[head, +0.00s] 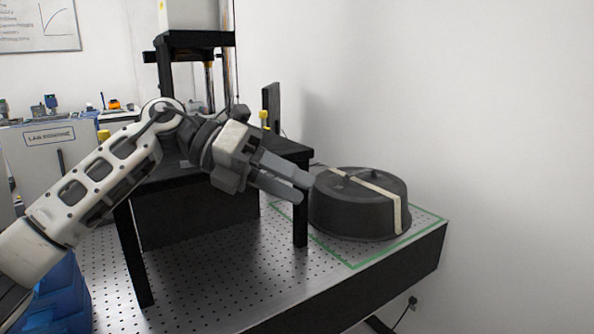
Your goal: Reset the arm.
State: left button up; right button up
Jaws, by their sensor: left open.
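My left arm comes in from the left, and its gripper (300,190) points right and slightly down in front of the black stand. The jaws are open with nothing seen between them. The fingertips appear close to the left side of a round black lidded case (352,212) with a pale strap over it. I cannot tell whether they touch it. My right gripper is not in view.
The case sits inside a green outline (429,214) on the perforated metal table (275,290). A black stand (135,260) carrying tall equipment (195,40) stands behind my arm. A white wall closes the right side. A blue bin (65,300) is at lower left.

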pick_arm(q)
jog(key=s+d+f+n+h, duration=0.2)
jog(key=d+f+n+h, duration=0.2)
jog(key=h, duration=0.2)
jog(key=a+f+n+t+y, duration=0.45)
jog(key=f+n+t, duration=0.6)
jog(key=n, duration=0.45)
jog(key=a+f+n+t+y, duration=0.5)
jog(key=f+n+t, duration=0.5)
jog(key=n, duration=0.5)
jog(key=s+a+f+n+g+y, duration=0.3)
jog(key=s+a+f+n+g, duration=0.1)
jog(key=s+f, duration=0.5)
jog(key=s+a+f+n+g+y, duration=0.4)
jog(key=s+f, duration=0.6)
jog(key=f, duration=0.3)
jog(key=shift+s+a+n+g, duration=0.25)
jog(key=shift+a+n+g, duration=0.15)
jog(key=shift+n, duration=0.3)
